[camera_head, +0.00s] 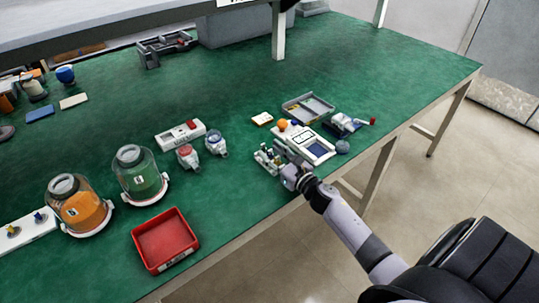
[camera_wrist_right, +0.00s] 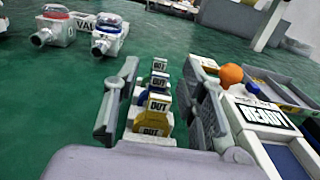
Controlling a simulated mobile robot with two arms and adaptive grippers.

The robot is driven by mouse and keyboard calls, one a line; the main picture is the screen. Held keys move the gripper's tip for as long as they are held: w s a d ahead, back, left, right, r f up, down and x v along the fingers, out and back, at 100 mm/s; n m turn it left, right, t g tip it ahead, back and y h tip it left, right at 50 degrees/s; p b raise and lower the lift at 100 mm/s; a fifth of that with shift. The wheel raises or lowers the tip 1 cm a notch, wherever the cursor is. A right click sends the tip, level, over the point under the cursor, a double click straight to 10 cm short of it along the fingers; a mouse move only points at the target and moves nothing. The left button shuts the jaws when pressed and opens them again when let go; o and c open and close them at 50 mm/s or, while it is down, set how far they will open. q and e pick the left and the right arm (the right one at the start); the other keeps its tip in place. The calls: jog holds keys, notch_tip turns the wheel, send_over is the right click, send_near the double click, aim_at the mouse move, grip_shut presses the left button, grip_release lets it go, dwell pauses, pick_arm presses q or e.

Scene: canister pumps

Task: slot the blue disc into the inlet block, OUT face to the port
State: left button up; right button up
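In the right wrist view, a small rack holds a row of upright discs with white OUT tags: a yellow disc (camera_wrist_right: 152,139) nearest, a blue disc (camera_wrist_right: 158,84) behind it, and another farther back. My right gripper (camera_wrist_right: 161,78) is open, its fingers on either side of the row, with no disc visibly gripped. In the head view the right gripper (camera_head: 280,165) is at the rack near the front table edge. Two small clear-domed units with side ports, one red (camera_wrist_right: 55,25) and one blue (camera_wrist_right: 108,37), stand to the left; I cannot tell whether either is the inlet block. My left gripper is out of view.
A white device marked READY (camera_wrist_right: 264,117) with an orange ball (camera_wrist_right: 231,75) stands close to the right finger. A grey tray (camera_head: 308,107) is behind it. Two canisters, orange (camera_head: 80,207) and green (camera_head: 140,174), and a red bin (camera_head: 165,240) stand left. Green tabletop between is clear.

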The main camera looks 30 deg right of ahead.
jog(key=shift+w, duration=0.75)
jog(key=shift+s, duration=0.1)
jog(key=shift+c, duration=0.4)
grip_shut()
